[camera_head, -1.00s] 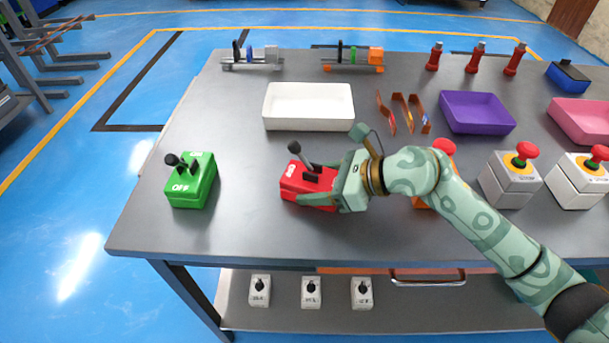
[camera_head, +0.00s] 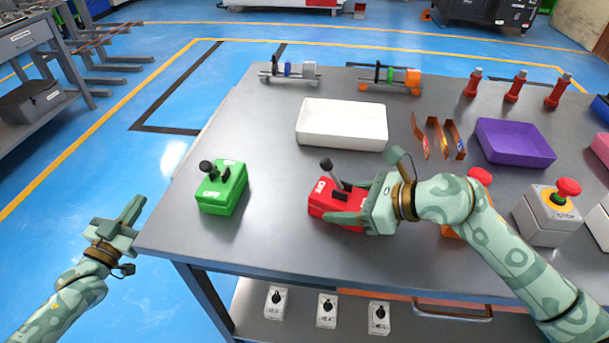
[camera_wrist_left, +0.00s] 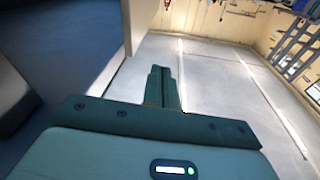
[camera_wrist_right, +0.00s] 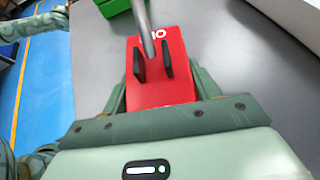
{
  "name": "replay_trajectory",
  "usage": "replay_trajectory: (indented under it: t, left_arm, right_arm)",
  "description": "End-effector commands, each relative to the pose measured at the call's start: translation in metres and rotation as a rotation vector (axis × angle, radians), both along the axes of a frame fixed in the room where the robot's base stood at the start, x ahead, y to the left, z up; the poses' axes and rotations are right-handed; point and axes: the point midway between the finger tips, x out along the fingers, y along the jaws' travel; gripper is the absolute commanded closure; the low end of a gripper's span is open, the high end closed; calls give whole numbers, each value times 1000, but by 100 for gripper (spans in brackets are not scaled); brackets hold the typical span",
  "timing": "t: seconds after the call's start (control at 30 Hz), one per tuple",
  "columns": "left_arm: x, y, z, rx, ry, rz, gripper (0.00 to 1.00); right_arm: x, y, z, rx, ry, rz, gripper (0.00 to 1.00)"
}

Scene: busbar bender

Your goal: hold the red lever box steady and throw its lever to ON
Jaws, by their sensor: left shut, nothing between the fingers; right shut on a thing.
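The red lever box (camera_head: 323,207) sits on the grey table. Its grey lever with a dark knob (camera_head: 328,168) leans up toward the left in the head view. My right gripper (camera_head: 349,205) is shut on the sides of the box from the right. In the right wrist view the red box (camera_wrist_right: 163,92) lies between the fingers and the lever (camera_wrist_right: 146,30) rises past an "ON" marking, partly cut off at the top. My left gripper (camera_head: 132,212) is shut and empty, off the table's left edge over the floor. Its closed fingers show in the left wrist view (camera_wrist_left: 160,88).
A green lever box (camera_head: 222,188) stands on the table left of the red one. A white tray (camera_head: 342,140) lies behind, with copper strips (camera_head: 437,138) and a purple tray (camera_head: 513,155) to its right. An emergency stop box (camera_head: 547,227) stands at the right.

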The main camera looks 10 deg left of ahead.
Motion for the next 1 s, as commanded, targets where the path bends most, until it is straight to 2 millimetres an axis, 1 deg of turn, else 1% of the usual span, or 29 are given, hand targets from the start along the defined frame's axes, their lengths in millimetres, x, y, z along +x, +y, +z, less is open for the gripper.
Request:
replay_trajectory:
  t: [0.03,0.07,0.1,0.17,0.2,0.23,0.27,0.3,0.33,0.4,0.47,0.5,0.53,0.57,0.6,0.67,0.7,0.73,0.8,0.9,1.0]
  left_arm:
    - [8,-5,40,-5,-88,-37,100]
    - [11,-8,62,-14,-139,-58,100]
    - [13,-13,92,-23,-204,-88,100]
    - [13,-22,133,-40,-296,-136,100]
    - [11,-30,158,-59,-354,-175,100]
    - [8,-38,176,-84,-399,-210,100]
    - [3,-49,192,-130,-440,-252,100]
    - [-7,-70,205,-245,-480,-326,100]
    - [-13,-88,204,-386,-467,-384,100]
    - [-17,-117,192,-652,-371,-456,100]
    - [-20,-143,182,-874,-274,-510,100]
    - [-24,-161,177,-1029,-203,-547,100]
    - [-27,-176,174,-1148,-148,-577,100]
    - [-30,-191,172,-1270,-91,-607,100]
    - [-36,-211,171,-1430,-11,-646,100]
    - [-45,-242,170,-1662,121,-696,100]
    - [-51,-260,168,-1797,218,-715,100]
    - [-54,-273,163,-1881,298,-711,100]
    - [-56,-291,147,-1978,443,-668,100]
    - [-60,-309,131,-2064,591,-614,100]
    - [-64,-320,122,-2107,677,-581,100]
  right_arm:
    - [0,0,-1,-1,1,0,58]
    - [0,0,-1,-1,1,0,58]
    - [0,0,-1,-1,1,0,58]
    - [0,0,-1,-1,1,0,58]
    - [0,0,-1,-1,1,0,58]
    - [0,0,-1,-1,1,0,58]
    - [0,0,-1,-1,1,0,58]
    - [0,0,-1,-1,2,0,58]
    - [0,0,-1,-1,2,0,58]
    - [0,0,-1,-1,2,0,58]
    - [0,0,-1,-1,2,0,58]
    - [0,0,-1,-1,2,0,58]
    - [0,0,-1,-1,2,0,58]
    - [0,0,-1,-1,2,0,58]
    - [0,0,-1,-1,2,0,58]
    - [0,0,-1,-1,2,0,58]
    - [0,0,-1,-1,2,0,58]
    - [0,0,-1,-1,2,0,58]
    - [0,0,-1,-1,1,0,58]
    - [0,0,-1,-1,1,0,58]
    - [0,0,-1,-1,2,0,58]
